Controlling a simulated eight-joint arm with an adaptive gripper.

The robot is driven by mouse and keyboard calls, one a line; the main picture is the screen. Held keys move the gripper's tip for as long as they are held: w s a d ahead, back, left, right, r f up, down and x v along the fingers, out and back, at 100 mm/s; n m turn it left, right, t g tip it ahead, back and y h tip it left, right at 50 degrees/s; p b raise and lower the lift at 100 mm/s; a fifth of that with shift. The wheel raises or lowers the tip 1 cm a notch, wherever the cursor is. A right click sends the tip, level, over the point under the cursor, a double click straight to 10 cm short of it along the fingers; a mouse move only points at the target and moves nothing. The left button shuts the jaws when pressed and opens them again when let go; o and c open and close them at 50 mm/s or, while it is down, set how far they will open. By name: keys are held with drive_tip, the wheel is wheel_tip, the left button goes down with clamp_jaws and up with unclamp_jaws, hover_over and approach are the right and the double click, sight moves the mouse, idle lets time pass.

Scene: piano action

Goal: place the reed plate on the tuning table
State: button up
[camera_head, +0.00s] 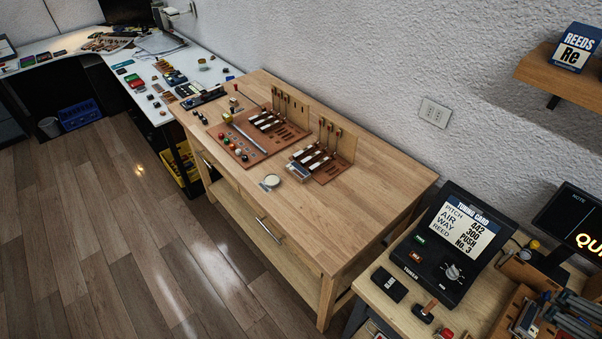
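No part of my gripper shows in this view. I cannot tell for sure which thing is the reed plate. Several small light-coloured plates lie on brown boards on the wooden workbench, some on the larger left board (222,133) and some on the smaller right board (328,172). A small grey metallic piece (299,170) sits at the front-left corner of the right board. A lower light wood table (398,311) at the bottom right carries a black device (445,258) whose screen shows pitch, airway and reed text. It may be the tuning table, but no label confirms this.
A round white-topped item (273,181) lies near the workbench's front edge. The workbench's right end (385,200) is bare. A white desk (150,80) with many small parts stands at the left. A shelf (558,74) holds a Reeds box. The wood floor (110,220) is clear.

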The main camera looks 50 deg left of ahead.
drive_tip(key=w+a+r+g+b, duration=0.1)
drive_tip(key=w+a+r+b, duration=0.2)
drive_tip(key=w+a, duration=1.3)
drive_tip(key=w+a+f+g+b, duration=0.1)
drive_tip(key=w+a+f, duration=0.1)
drive_tip(key=a, duration=1.1)
drive_tip(key=w+a+f+b, duration=0.1)
drive_tip(key=w+a+f, duration=0.15)
drive_tip(key=a, duration=1.05)
drive_tip(key=s+a+f+b, duration=0.1)
drive_tip(key=a+f, duration=0.3)
drive_tip(key=a, duration=0.7)
drive_tip(key=s+a+f+b, duration=0.15)
drive_tip(key=a+f, duration=0.35)
drive_tip(key=a, duration=0.7)
drive_tip(key=s+a+f, duration=0.6)
drive_tip(key=a+f, duration=0.1)
drive_tip(key=a, duration=0.4)
drive_tip(key=s+a+f, duration=0.7)
drive_tip(key=a, duration=0.5)
drive_tip(key=shift+b, duration=0.45)
